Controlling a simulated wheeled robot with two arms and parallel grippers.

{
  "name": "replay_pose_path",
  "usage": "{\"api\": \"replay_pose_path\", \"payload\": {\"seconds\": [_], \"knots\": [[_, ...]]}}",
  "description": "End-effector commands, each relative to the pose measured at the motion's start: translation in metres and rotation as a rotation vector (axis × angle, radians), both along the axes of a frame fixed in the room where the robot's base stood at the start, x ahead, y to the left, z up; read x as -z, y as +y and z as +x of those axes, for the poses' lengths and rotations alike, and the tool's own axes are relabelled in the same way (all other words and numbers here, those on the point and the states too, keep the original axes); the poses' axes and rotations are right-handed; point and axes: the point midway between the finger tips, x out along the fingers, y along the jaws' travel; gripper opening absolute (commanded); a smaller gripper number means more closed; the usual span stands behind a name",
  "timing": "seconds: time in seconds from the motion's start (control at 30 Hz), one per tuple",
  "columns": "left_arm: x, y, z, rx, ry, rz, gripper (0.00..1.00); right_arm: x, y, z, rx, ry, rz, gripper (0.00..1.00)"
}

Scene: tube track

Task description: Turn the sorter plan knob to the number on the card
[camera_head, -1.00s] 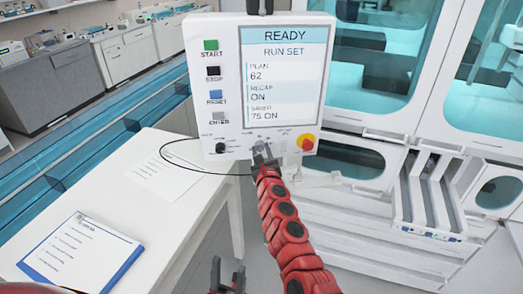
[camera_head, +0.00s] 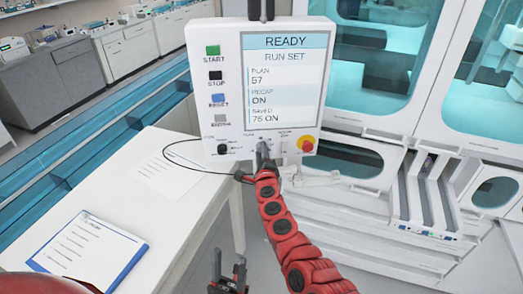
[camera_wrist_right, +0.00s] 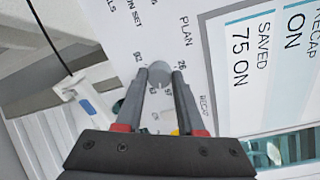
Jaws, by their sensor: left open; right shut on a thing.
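The sorter panel (camera_head: 229,60) stands upright; its screen (camera_head: 284,75) reads READY, RUN SET, PLAN 57, RECAP ON, SAVED 75 ON. My right gripper (camera_head: 262,149) is at the panel's lower edge, shut on the plan knob. In the right wrist view, the round grey knob (camera_wrist_right: 160,73) sits between the fingertips (camera_wrist_right: 161,82), under the word PLAN, with small numbers around it. A clipboard with a card (camera_head: 85,250) lies on the white table; its writing is too small to read. My left gripper (camera_head: 228,277) is open and empty, low beside the table.
START, STOP, RESET and another button (camera_head: 220,117) line the panel's left side. A red knob on yellow (camera_head: 307,145) is right of my right gripper; a black knob (camera_head: 223,149) is left.

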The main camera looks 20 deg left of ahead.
Motion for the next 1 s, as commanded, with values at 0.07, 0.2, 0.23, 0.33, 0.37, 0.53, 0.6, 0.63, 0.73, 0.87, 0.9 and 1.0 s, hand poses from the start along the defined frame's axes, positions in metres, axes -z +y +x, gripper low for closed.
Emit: {"api": "replay_pose_path", "payload": {"seconds": [0.07,0.2,0.23,0.33,0.37,0.53,0.6,0.63,0.73,0.87,0.9,1.0], "knots": [[-0.0041,0.0000,0.0000,0.000,0.000,0.000,0.50,-0.0001,0.0012,-0.0008,-0.003,-0.018,-0.049,0.00],[-0.0070,0.0001,0.0001,0.000,0.000,0.000,0.50,0.0002,0.0012,-0.0009,-0.003,-0.047,-0.117,0.00],[-0.0075,0.0000,0.0000,0.000,0.000,0.000,0.50,0.0003,0.0011,-0.0008,-0.002,-0.052,-0.128,0.00],[-0.0088,0.0000,0.0000,0.000,0.000,0.000,0.50,0.0005,0.0009,-0.0006,-0.002,-0.067,-0.161,0.00],[-0.0090,0.0000,0.0000,0.000,0.000,0.000,0.50,0.0007,0.0008,-0.0006,-0.002,-0.070,-0.168,0.00],[-0.0099,0.0000,0.0001,0.000,0.000,0.000,0.50,0.0013,0.0004,-0.0003,0.000,-0.081,-0.195,0.00],[-0.0101,0.0000,0.0000,0.000,0.000,0.000,0.50,0.0016,0.0003,-0.0003,0.001,-0.083,-0.200,0.00],[-0.0100,0.0000,0.0001,0.000,0.000,0.000,0.50,0.0017,0.0002,-0.0003,0.001,-0.084,-0.202,0.00],[-0.0101,0.0000,0.0000,0.000,0.000,0.000,0.50,0.0018,0.0002,-0.0003,0.000,-0.084,-0.203,0.00],[-0.0101,0.0000,0.0000,0.000,0.000,0.000,0.50,0.0018,0.0002,-0.0003,0.000,-0.084,-0.203,0.00],[-0.0099,0.0000,0.0001,0.000,0.000,0.000,0.50,0.0018,0.0002,-0.0003,0.000,-0.084,-0.203,0.00],[-0.0101,0.0000,0.0000,0.000,0.000,0.000,0.50,0.0018,0.0003,-0.0003,0.000,-0.084,-0.203,0.43]]}}
